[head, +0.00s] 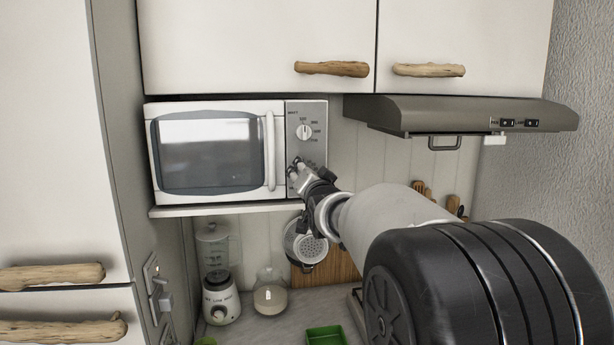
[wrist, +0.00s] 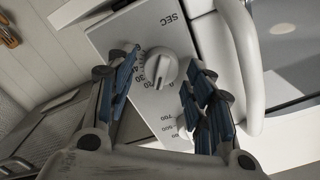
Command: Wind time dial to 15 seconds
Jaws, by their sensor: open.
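The white microwave (head: 208,150) stands on a shelf under the upper cabinets, with a grey control panel on its right. The time dial (wrist: 157,66) is a round grey knob beside the printed "SEC" and a ring of numbers, including 20, 30 and 40. Its exact setting is too small to read. My gripper (wrist: 164,60) is open, its blue-padded fingers on either side of the dial; I cannot tell whether they touch it. In the head view my gripper (head: 297,166) is at the lower panel and hides the time dial. The power dial (head: 304,131) is visible above it.
The microwave door handle (head: 269,150) is close left of the panel. A range hood (head: 470,114) juts out to the right. A blender (head: 219,285), a glass jar (head: 270,292) and a green tray (head: 326,338) are below, with a hanging strainer (head: 303,243) under the shelf.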

